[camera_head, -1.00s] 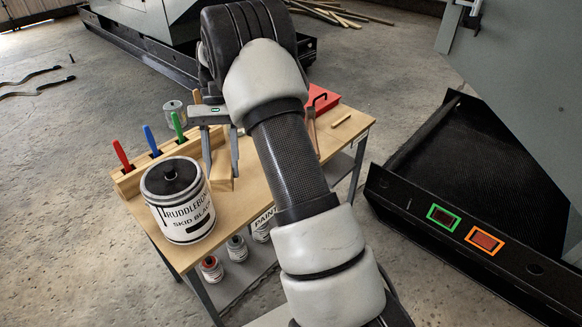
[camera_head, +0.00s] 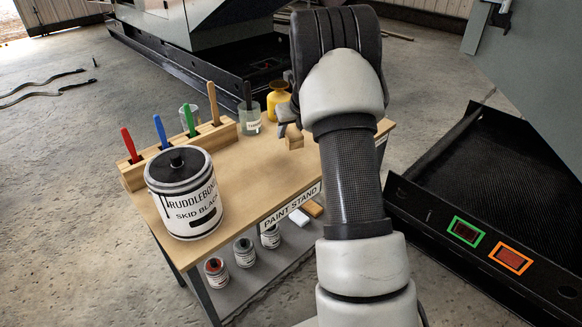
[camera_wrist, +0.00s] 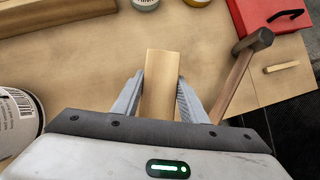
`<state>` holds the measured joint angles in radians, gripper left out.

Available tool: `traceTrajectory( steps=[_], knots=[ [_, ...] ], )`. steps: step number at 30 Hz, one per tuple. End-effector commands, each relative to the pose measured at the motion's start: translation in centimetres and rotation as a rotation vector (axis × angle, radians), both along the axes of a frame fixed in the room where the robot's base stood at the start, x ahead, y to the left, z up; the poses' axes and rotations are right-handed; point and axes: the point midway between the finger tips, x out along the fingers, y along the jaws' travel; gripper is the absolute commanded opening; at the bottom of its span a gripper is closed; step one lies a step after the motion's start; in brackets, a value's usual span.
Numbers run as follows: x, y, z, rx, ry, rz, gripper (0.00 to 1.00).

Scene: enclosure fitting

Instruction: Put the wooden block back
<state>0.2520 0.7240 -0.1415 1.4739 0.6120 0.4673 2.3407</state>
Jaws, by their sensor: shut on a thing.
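The wooden block (camera_wrist: 158,86) is pale and oblong. In the wrist view it lies between the two fingers of my gripper (camera_wrist: 160,92), which is shut on it, and its far end sticks out past the fingertips. In the head view the block (camera_head: 295,138) shows just left of my arm, over the right part of the table. My gripper (camera_head: 287,118) is mostly hidden behind my arm there. I cannot tell whether the block touches the tabletop.
The wooden rack (camera_head: 132,176) with coloured handles and the large paint tin (camera_head: 183,196) stand at the table's left. Jars (camera_head: 249,119) and a yellow pot (camera_head: 278,97) stand at the back. A hammer (camera_wrist: 240,75), a red box (camera_wrist: 268,14) and a small dowel (camera_wrist: 282,67) lie right of the block.

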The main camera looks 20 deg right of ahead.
Motion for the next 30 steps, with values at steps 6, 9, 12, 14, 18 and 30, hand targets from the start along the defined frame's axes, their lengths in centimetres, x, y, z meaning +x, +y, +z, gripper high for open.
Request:
traceTrajectory(
  steps=[6,9,12,14,18,30],
  knots=[
    [0.0,-0.4,-2.6,0.002,0.002,-0.032,0.15],
    [0.0,-0.4,-4.7,0.003,0.003,-0.032,0.15],
    [0.0,-0.4,-6.1,0.002,0.002,-0.031,0.15],
    [0.1,-0.4,-6.6,0.001,0.001,-0.030,0.15],
    [0.0,-0.4,-8.2,0.002,0.002,-0.029,0.15],
    [0.1,-0.3,-10.0,0.001,0.001,-0.028,0.15]
  ],
)
